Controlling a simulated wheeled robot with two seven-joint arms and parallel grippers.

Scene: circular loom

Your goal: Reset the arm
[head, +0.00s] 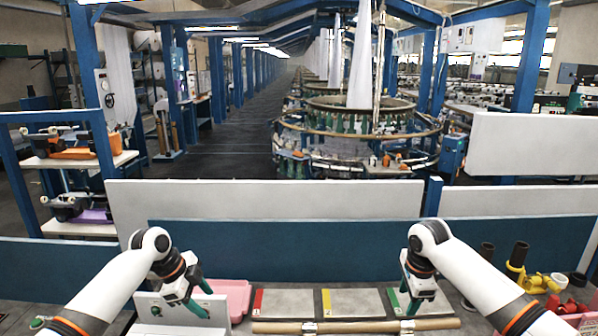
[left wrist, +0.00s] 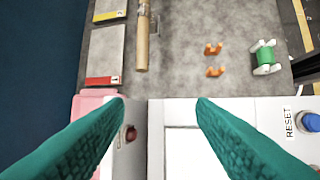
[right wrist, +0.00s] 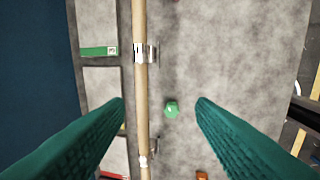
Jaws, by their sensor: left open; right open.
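A white box (head: 150,312) stands at the front left of the table. In the left wrist view its top (left wrist: 265,108) carries a RESET label (left wrist: 289,124) and a blue button (left wrist: 311,121) at the right edge. A red button (left wrist: 130,133) shows on its left part. My left gripper (head: 205,302) is open and empty over the box; its fingers (left wrist: 160,103) frame the white top, left of the blue button. My right gripper (head: 418,297) is open and empty above the table near a wooden rod (head: 350,327); a green piece (right wrist: 171,108) lies between its fingers' lines of view.
A pink tray (head: 236,290) is behind the box. Grey plates with red (head: 258,302), yellow (head: 326,302) and green (head: 393,300) strips lie in a row. Orange clips (left wrist: 213,49) and a green spool (left wrist: 265,57) lie on the table. A blue partition (head: 300,245) closes the back.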

